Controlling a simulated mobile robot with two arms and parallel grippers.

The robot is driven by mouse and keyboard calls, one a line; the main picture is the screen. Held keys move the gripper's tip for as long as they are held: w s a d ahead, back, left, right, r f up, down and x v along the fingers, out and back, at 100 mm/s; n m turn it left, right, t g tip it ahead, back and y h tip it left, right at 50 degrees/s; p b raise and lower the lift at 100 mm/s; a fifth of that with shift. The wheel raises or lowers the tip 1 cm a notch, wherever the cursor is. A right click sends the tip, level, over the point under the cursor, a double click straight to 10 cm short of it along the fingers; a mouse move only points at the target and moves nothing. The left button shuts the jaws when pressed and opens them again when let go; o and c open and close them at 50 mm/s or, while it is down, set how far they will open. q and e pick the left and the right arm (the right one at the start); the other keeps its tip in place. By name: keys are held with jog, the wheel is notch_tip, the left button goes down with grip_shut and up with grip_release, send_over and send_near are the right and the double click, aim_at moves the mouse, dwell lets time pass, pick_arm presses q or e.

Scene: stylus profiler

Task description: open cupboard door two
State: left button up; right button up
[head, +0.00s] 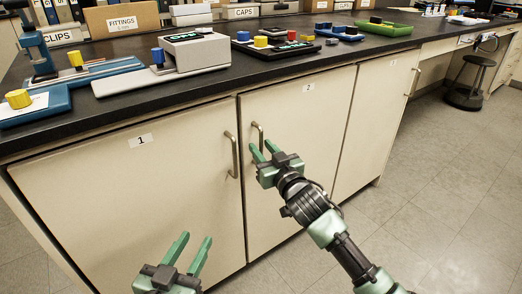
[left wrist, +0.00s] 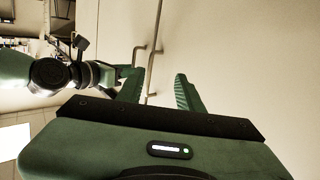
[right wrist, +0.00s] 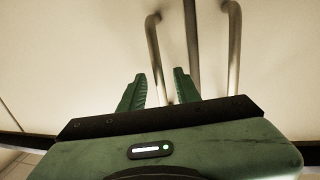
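Cupboard door two (head: 300,125) is cream, labelled 2, and looks shut. Its vertical bar handle (head: 261,132) is near its left edge. My right gripper (head: 264,149) is open, its fingertips close to the lower part of that handle. In the right wrist view, two bar handles show, and the lower end of the left one (right wrist: 154,50) appears between the open fingers (right wrist: 160,80). I cannot tell whether they touch it. My left gripper (head: 196,240) is open and empty, low in front of door one; its fingers also show in the left wrist view (left wrist: 157,85).
Door one (head: 130,200) is shut, with its handle (head: 232,155) just left of door two's. A third door (head: 375,120) is at the right. The black worktop (head: 215,92) above holds several devices and boxes. A stool (head: 470,85) stands far right; the floor between is clear.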

jog(key=shift+w+a, duration=0.25)
jog(key=shift+w, duration=0.25)
grip_shut()
dwell(1.2)
